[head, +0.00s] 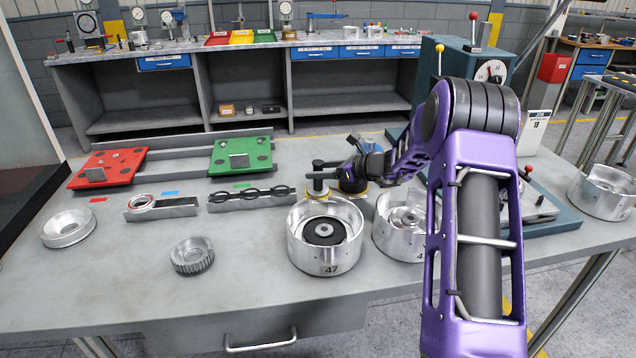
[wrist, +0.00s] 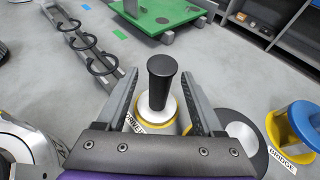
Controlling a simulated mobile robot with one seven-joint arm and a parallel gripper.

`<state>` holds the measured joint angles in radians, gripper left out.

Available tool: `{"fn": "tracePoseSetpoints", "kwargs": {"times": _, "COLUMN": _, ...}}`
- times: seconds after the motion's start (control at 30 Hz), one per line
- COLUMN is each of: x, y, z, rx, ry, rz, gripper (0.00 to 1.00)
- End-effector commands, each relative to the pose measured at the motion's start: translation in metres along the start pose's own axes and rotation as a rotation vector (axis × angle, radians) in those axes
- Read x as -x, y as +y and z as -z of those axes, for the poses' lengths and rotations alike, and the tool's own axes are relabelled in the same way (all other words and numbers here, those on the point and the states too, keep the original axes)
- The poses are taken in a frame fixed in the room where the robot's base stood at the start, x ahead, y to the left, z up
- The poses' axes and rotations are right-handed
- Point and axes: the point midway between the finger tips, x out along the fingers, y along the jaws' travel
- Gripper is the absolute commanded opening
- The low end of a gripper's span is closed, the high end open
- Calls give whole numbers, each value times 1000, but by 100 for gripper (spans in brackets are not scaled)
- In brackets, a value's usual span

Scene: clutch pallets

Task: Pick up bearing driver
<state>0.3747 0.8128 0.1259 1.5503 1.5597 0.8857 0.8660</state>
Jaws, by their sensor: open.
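The bearing driver (wrist: 161,82) has an upright black handle on a pale and yellow base, with a partly hidden "DRIVER" label. In the wrist view its handle stands between the two fingers of my gripper (wrist: 159,76), with a visible gap on each side. In the head view the driver (head: 318,182) stands on the bench behind the drum marked 47. My gripper (head: 334,174) reaches in from its right, low over the bench. The fingers are open and hold nothing. The lower part of the driver's base is hidden by my gripper in the wrist view.
Silver drum 47 (head: 326,262) stands in front of the driver, with another drum (head: 391,238) to its right. A yellow-and-blue piece labelled BRIDGE (wrist: 302,122) is close on the right. A ring rack (head: 250,199) lies left; green (head: 240,150) and red (head: 108,168) pallets are behind.

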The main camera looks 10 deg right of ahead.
Motion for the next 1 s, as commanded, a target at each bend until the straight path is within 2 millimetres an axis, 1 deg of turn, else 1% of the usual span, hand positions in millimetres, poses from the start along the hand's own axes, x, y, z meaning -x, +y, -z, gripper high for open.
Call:
{"fn": "tracePoseSetpoints", "kwargs": {"times": 0.03, "x": -8, "y": 0, "z": 0, "rx": 2, "ry": 0, "rz": -1, "gripper": 69}}
{"fn": "tracePoseSetpoints", "kwargs": {"times": 0.1, "x": -14, "y": 0, "z": 0, "rx": 2, "ry": 1, "rz": 0, "gripper": 69}}
{"fn": "tracePoseSetpoints", "kwargs": {"times": 0.3, "x": -15, "y": -1, "z": -1, "rx": 1, "ry": 0, "rz": 2, "gripper": 69}}
{"fn": "tracePoseSetpoints", "kwargs": {"times": 0.33, "x": -15, "y": -1, "z": -1, "rx": 1, "ry": 0, "rz": 2, "gripper": 67}}
{"fn": "tracePoseSetpoints", "kwargs": {"times": 0.47, "x": -15, "y": -1, "z": 0, "rx": 1, "ry": 0, "rz": 1, "gripper": 44}}
{"fn": "tracePoseSetpoints", "kwargs": {"times": 0.5, "x": -14, "y": -1, "z": 0, "rx": 1, "ry": 0, "rz": 1, "gripper": 36}}
{"fn": "tracePoseSetpoints", "kwargs": {"times": 0.57, "x": -14, "y": -1, "z": 0, "rx": 1, "ry": 0, "rz": 1, "gripper": 26}}
{"fn": "tracePoseSetpoints", "kwargs": {"times": 0.6, "x": -14, "y": -1, "z": 0, "rx": 1, "ry": 0, "rz": 1, "gripper": 18}}
{"fn": "tracePoseSetpoints", "kwargs": {"times": 0.67, "x": -14, "y": -1, "z": 0, "rx": 1, "ry": 0, "rz": 1, "gripper": 8}}
{"fn": "tracePoseSetpoints", "kwargs": {"times": 0.7, "x": -14, "y": -1, "z": 0, "rx": 1, "ry": 0, "rz": 1, "gripper": 0}}
{"fn": "tracePoseSetpoints", "kwargs": {"times": 1.0, "x": -14, "y": -1, "z": 0, "rx": 1, "ry": 0, "rz": 1, "gripper": 0}}
